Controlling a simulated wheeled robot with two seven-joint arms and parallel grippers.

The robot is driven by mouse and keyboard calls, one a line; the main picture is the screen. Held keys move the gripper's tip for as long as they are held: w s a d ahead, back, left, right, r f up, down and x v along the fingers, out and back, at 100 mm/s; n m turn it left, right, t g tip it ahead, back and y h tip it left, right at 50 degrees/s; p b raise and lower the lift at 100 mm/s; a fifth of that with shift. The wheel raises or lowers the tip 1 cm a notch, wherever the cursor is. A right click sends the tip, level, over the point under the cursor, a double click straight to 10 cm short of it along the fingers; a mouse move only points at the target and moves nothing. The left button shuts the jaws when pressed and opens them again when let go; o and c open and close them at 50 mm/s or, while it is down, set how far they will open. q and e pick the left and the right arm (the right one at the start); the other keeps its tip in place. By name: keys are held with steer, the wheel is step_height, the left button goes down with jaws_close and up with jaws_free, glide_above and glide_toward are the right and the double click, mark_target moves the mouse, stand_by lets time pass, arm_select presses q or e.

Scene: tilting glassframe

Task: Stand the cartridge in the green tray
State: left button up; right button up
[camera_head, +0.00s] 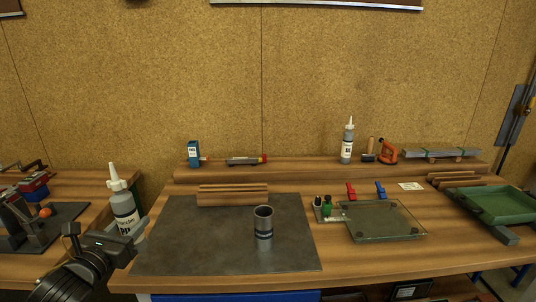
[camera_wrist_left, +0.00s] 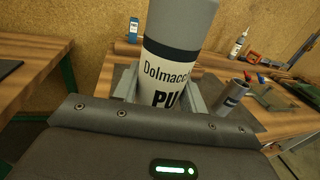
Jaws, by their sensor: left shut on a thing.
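My left gripper (camera_head: 132,232) is at the left edge of the main bench in the head view, shut on a cartridge (camera_head: 124,208). The cartridge is grey with a white label and a pale pointed nozzle, held roughly upright with a slight tilt. In the left wrist view the cartridge (camera_wrist_left: 172,60) fills the space between the fingers, and its label reads "Dolmacc" and "PU". The green tray (camera_head: 503,208) is at the far right of the bench, far from the gripper. My right gripper is not in view.
A grey cup (camera_head: 263,222) and a grooved wooden block (camera_head: 232,195) stand on the dark mat (camera_head: 185,245). A similar cartridge (camera_head: 347,145) stands on the rear shelf.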

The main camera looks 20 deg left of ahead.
arm_select(q)
steer(key=shift+d+r, duration=0.1)
steer(key=shift+d, duration=0.05)
steer(key=s+d+f+m+h, duration=0.1)
steer(key=d+f+m+h, duration=0.4)
steer(key=d+f+h, duration=0.5)
steer(key=w+d+m+g+h, duration=0.1)
steer(key=d+m+g, duration=0.1)
steer(key=d, duration=1.1)
steer(key=shift+w+f, duration=0.15)
steer(key=shift+f, duration=0.2)
